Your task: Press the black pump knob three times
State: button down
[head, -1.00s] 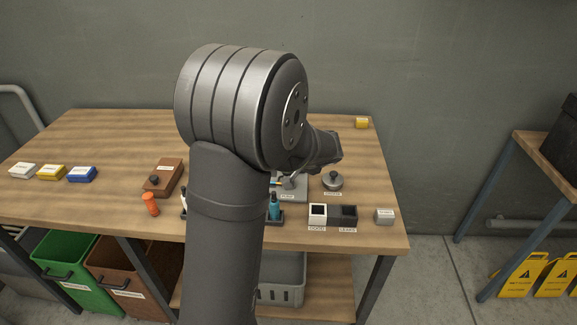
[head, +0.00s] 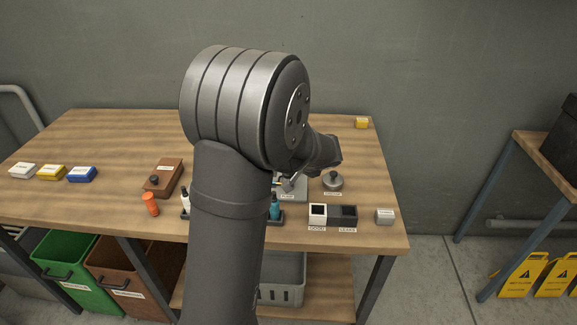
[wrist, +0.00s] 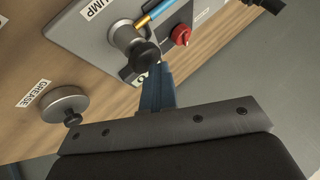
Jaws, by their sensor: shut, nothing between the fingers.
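The black pump knob (wrist: 145,55) sits on a grey metal stem on the pump plate (wrist: 90,30), which has a PUMP label. My gripper (wrist: 156,70) is shut and empty, with its blue-grey fingertips beside the knob's lower edge in the wrist view. I cannot tell whether they touch it. In the head view the pump plate (head: 293,190) shows partly behind my arm, and the knob and fingertips are not clear there.
A red knob (wrist: 181,35) and a blue-and-brass fitting (wrist: 155,15) are close beside the black knob. The round grease tin (wrist: 64,106) stands near the plate. Bottles (head: 275,207) and small black-and-white bins (head: 333,214) stand at the table's front.

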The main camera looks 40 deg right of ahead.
jog(key=shift+r, duration=1.65)
jog(key=shift+r, duration=2.55)
notch_tip(320, 180, up, 4)
jog(key=shift+f, duration=0.1)
jog(key=shift+f, duration=0.1)
jog(key=shift+f, duration=4.35)
